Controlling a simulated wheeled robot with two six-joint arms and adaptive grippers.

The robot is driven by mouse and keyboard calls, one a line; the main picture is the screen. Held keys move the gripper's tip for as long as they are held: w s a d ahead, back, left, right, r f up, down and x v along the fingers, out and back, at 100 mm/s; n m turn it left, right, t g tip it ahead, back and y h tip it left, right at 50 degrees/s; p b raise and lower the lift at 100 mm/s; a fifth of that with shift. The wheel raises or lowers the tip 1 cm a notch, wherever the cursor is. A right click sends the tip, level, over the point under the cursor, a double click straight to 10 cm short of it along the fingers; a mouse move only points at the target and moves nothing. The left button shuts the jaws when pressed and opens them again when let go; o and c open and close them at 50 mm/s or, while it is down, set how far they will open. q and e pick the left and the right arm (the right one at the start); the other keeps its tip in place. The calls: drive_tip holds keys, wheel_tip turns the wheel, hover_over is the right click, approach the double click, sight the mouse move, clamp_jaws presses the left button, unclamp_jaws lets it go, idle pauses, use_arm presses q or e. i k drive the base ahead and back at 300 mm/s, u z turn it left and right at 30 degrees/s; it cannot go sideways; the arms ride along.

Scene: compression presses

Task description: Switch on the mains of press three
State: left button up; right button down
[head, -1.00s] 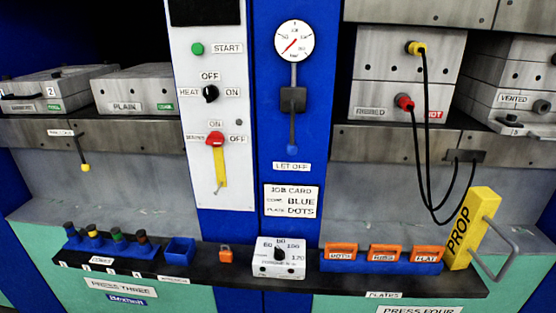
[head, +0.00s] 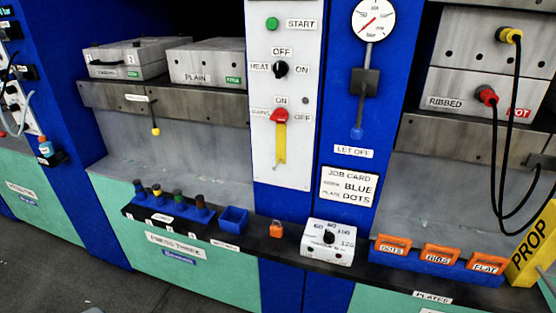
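The white control panel (head: 288,170) stands upright on the blue column above the shelf of press three. Its red mains switch (head: 280,116) has ON above it and OFF to its right; a yellow strip (head: 280,143) hangs below the switch. I cannot tell for certain which way the red switch points. Above it are the black heat knob (head: 280,69), between HEAT and ON with OFF above, and the green START button (head: 272,24). The press three label (head: 174,246) is on the green front below.
A yellow prop (head: 533,243) and hanging black cables (head: 516,110) are at right. The space before the panel looks clear.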

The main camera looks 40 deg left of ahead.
sight(280, 115)
drive_tip(key=z, duration=1.35)
drive_tip(key=i, duration=0.75)
drive_tip(key=u, duration=2.7)
